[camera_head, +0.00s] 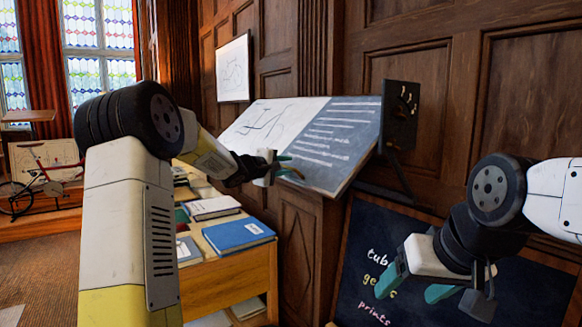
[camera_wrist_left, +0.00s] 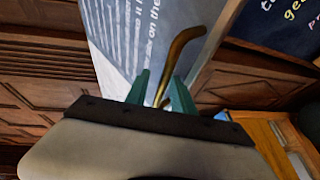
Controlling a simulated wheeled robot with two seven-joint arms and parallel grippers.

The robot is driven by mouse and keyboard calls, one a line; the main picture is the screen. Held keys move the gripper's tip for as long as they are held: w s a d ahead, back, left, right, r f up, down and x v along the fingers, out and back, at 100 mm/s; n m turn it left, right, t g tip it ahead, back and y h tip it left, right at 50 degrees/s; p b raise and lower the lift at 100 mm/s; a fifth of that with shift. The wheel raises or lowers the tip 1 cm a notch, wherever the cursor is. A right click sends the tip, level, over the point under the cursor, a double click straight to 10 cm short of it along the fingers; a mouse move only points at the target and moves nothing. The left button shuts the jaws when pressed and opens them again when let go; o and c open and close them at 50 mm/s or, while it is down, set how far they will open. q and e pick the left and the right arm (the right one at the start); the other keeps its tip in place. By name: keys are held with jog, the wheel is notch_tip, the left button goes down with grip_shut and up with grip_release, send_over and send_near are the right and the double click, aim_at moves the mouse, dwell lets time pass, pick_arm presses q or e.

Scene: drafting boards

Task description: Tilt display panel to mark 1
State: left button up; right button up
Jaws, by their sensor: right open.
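The display panel (camera_head: 338,130) is a tilted board, with a line drawing on its pale left part and white writing on its dark right part. A dark plate with white marks (camera_head: 402,112) stands at its right; I cannot read which mark is which. My left gripper (camera_head: 287,167) is at the panel's lower front edge. In the left wrist view, a bent brass handle (camera_wrist_left: 183,42) rises between its green fingers (camera_wrist_left: 161,78), which look apart with gaps beside the handle. My right gripper (camera_head: 408,293) is open and empty at the lower right.
A wooden desk (camera_head: 262,262) with a blue book (camera_head: 238,234) and other books stands below the left arm. A dark chalkboard with coloured writing (camera_head: 350,285) is behind my right gripper. A panelled wall (camera_head: 450,100) closes the back.

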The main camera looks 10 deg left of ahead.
pick_arm(q)
jog(key=shift+f, duration=0.15)
jog(key=v, duration=0.7)
jog(key=shift+s+a, duration=0.2)
jog(key=shift+s, duration=0.15)
jog(key=shift+r, duration=0.2)
